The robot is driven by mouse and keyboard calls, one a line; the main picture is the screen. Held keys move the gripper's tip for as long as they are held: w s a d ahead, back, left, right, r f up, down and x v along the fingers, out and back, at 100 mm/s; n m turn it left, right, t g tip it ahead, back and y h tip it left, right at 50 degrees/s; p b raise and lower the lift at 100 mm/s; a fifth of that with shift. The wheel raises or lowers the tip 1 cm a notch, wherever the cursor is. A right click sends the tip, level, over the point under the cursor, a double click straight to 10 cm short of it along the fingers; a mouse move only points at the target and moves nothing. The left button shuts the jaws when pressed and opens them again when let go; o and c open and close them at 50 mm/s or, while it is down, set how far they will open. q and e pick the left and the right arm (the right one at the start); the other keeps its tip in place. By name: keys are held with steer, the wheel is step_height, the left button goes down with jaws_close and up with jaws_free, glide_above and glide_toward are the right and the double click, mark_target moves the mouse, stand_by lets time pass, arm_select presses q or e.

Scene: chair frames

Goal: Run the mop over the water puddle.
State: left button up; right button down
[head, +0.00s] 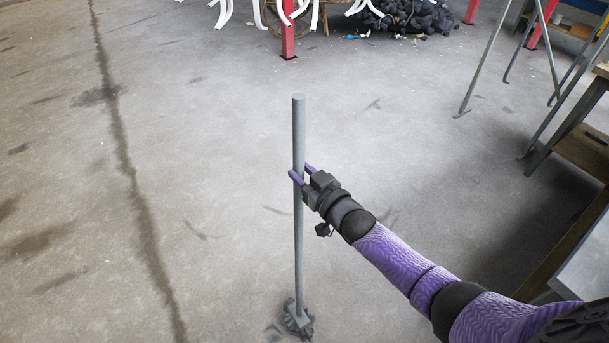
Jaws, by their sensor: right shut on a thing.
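The mop (299,130) is a grey pole with a dark grey head (297,319) at its foot. It stands nearly upright, and its head appears to be on the concrete floor near the bottom middle of the head view. My right gripper (298,173) reaches in from the lower right and is shut on the upper part of the pole. My left gripper is out of view. I cannot make out a clear water puddle; there are only dark stains and marks on the floor.
Open floor (220,110) lies left of and beyond the mop, with a long dark crack (122,150) at left. Workbenches (570,150) with metal legs stand at right. White curved chair frames, red posts (288,30) and a dark heap (415,17) are at the back.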

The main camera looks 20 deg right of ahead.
mark_target(301, 163)
step_height(301, 163, up, 3)
steer(key=shift+a+r+p, duration=0.1)
steer(key=shift+p, duration=0.8)
steer(key=shift+s, duration=0.1)
steer(key=c, duration=1.1)
jaws_free()
jaws_close()
